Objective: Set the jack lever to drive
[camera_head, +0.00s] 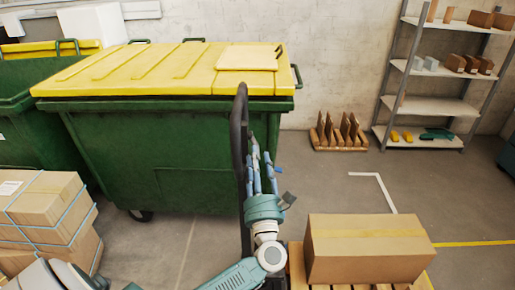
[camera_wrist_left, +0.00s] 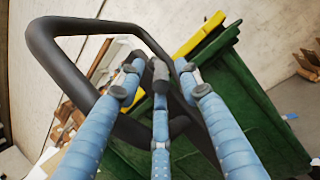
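The pallet jack's black loop handle (camera_head: 238,135) stands upright in front of the green bin in the head view. In the left wrist view the handle (camera_wrist_left: 48,48) arches across the upper left and passes behind the fingers. My left gripper (camera_head: 263,160) is just right of the handle, with its blue fingers pointing up. In the left wrist view the gripper's fingers (camera_wrist_left: 160,72) are straight and spaced apart, with nothing clearly held. I cannot make out the small jack lever; the fingers may hide it. My right gripper is in neither view.
A large green bin (camera_head: 180,150) with a yellow lid stands behind the handle. A cardboard box (camera_head: 365,255) on a pallet is at lower right. Strapped cartons (camera_head: 45,215) stand at left. Shelves (camera_head: 430,105) are at the back right, with clear floor before them.

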